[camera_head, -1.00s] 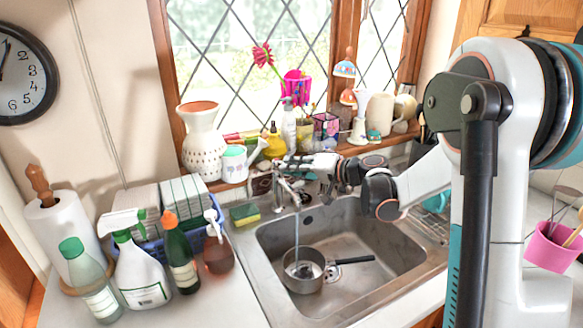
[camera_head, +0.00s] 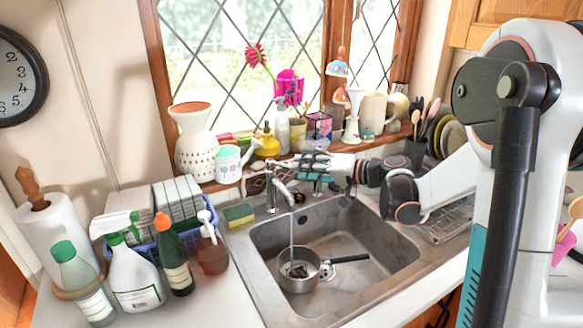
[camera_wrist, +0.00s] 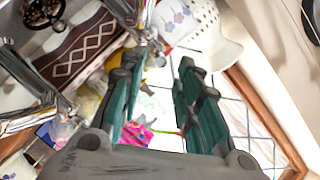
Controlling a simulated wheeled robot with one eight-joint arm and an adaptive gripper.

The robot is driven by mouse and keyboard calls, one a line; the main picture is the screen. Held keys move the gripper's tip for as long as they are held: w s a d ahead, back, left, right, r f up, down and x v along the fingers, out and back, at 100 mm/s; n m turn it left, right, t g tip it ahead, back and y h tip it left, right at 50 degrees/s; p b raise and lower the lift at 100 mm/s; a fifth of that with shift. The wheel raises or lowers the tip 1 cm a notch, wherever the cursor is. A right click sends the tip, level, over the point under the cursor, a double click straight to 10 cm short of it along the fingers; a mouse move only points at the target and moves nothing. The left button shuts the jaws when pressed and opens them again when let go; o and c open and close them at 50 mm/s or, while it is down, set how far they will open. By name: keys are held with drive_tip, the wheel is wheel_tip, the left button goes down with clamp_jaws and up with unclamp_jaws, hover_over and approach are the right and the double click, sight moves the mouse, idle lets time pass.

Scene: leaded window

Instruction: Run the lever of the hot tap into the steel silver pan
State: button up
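The steel silver pan (camera_head: 298,277) stands in the sink, its black handle pointing right. A thin water stream (camera_head: 291,232) falls into it from a chrome tap (camera_head: 272,192) at the sink's back edge. I cannot tell which tap is hot. My gripper (camera_head: 285,168) is behind and just above this tap, pointing left. In the wrist view my gripper (camera_wrist: 165,62) has its teal fingers apart with nothing held between them. Chrome tap parts (camera_wrist: 152,18) show close by the left fingertip. I cannot tell whether they touch. The lever is hard to make out.
Spray bottles (camera_head: 135,270) and a sponge (camera_head: 239,214) are left of the sink (camera_head: 385,268). A dish rack (camera_head: 447,222) is on the right.

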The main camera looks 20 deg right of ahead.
drive_tip(key=v, duration=0.5)
drive_tip(key=shift+s+d+r, duration=0.1)
drive_tip(key=shift+d, duration=0.05)
idle(1.2)
